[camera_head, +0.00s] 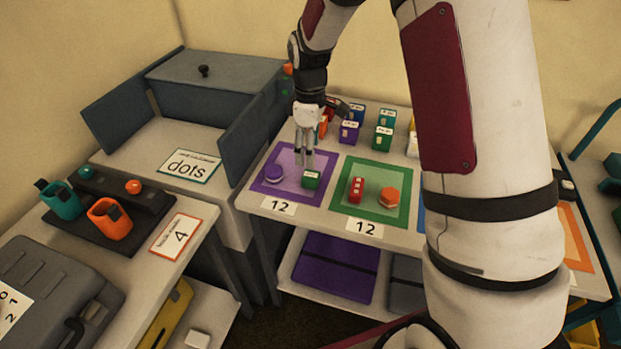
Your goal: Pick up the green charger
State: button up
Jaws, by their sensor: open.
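A small green block with a white label on top (312,180) sits near the right side of the purple mat (262,185) on the table. It looks like the green charger, though its label is too small to read. More green labelled blocks stand in the back rows, one at the front (382,139) and one behind it (387,118). My gripper (304,162) points down over the purple mat, open and empty. Its fingertips appear just above and slightly left of the near green block; the exact gap cannot be told.
A purple round piece (273,174) lies left of the fingers. A red block (356,189) and an orange hexagonal piece (389,198) sit on the green-bordered mat (374,222). Purple blocks (349,132) stand behind. A grey panel (254,124) rises left of the table. My arm hides the table's right part.

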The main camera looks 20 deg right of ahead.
aim_at(311, 175)
notch_tip(311, 175, down, 9)
jog(key=shift+d+r, duration=0.1)
jog(key=shift+r, duration=0.05)
dwell(0.4)
jog(key=c, duration=1.3)
